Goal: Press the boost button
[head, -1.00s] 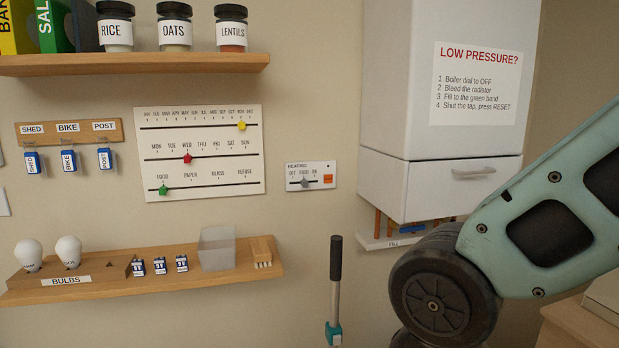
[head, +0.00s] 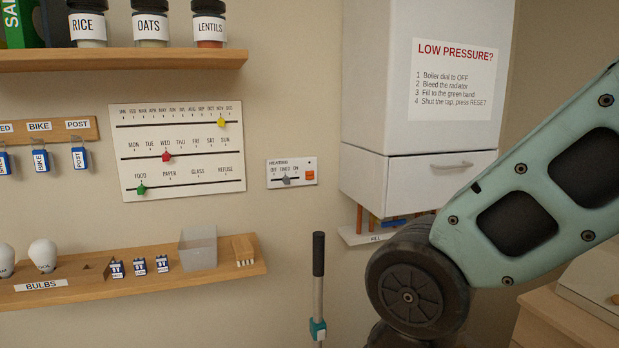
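A small white heating panel (head: 292,173) is on the wall, left of the boiler. It has a grey slider (head: 287,181) on a line marked OFF, TIMED and ON, and the slider sits near TIMED. An orange button (head: 310,175) is at the panel's right side; its lettering is too small to read. My arm comes in from the right, in front of the boiler's lower part. My gripper is not in view.
The white boiler (head: 415,70) has a drawer-like lower front with a handle. A dark-handled pole (head: 318,290) stands below the panel. A shelf with bulbs (head: 120,285) and a calendar board (head: 180,150) are to the left. The wall around the panel is clear.

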